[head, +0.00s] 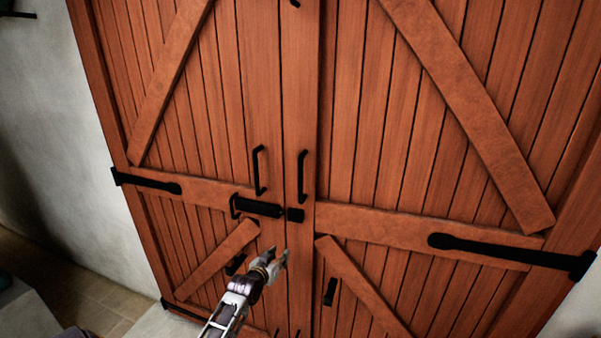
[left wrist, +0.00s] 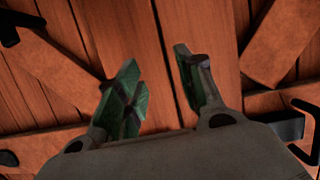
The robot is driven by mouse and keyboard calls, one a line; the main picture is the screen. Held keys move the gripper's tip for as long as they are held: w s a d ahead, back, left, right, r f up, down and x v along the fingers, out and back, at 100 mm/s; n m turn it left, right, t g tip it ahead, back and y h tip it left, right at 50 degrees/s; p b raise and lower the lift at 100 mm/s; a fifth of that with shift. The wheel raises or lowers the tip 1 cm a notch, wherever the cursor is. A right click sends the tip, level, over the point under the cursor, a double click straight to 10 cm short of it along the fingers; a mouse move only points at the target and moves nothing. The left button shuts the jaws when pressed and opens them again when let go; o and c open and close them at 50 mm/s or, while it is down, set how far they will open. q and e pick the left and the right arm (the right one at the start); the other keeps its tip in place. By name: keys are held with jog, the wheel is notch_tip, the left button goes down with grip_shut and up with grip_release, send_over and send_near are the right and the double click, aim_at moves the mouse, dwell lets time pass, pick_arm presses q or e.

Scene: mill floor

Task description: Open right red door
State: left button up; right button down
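The right red door (head: 385,110) fills the right half of the head view and looks closed against the left door (head: 240,80). A black vertical handle (head: 302,176) is on the right door, near the seam. A similar handle (head: 258,170) is on the left door. A black sliding bolt (head: 258,207) on the left door points to a small black catch (head: 295,214) by the seam. My left gripper (head: 282,258) is below the bolt, in front of the doors. In the left wrist view its two green-padded fingers (left wrist: 160,85) are apart with nothing between them. My right gripper is not in view.
A long black hinge strap (head: 505,251) is on the right door's outer side. A black fitting (head: 330,291) sits lower on the right door. A pale wall (head: 60,140) stands at the left. Tiled floor (head: 70,285) shows at lower left.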

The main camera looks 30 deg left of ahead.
pick_arm(q)
notch_tip(320, 180, up, 21)
jog(key=s+d+t, duration=0.1)
jog(key=s+t, duration=0.2)
jog(key=s+d+r+m+h, duration=0.1)
jog(key=s+d+r, duration=0.1)
jog(key=r, duration=0.4)
jog(key=s+d+r+m+t+h, duration=0.1)
jog(key=s+d+r, duration=0.2)
jog(key=r, duration=0.2)
jog(key=shift+s+d+r+p, duration=0.2)
jog(key=shift+d+r+p, duration=0.1)
jog(key=shift+r+p, duration=0.05)
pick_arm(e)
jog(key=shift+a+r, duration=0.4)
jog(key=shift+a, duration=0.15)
pick_arm(q)
jog(key=shift+w, duration=0.1)
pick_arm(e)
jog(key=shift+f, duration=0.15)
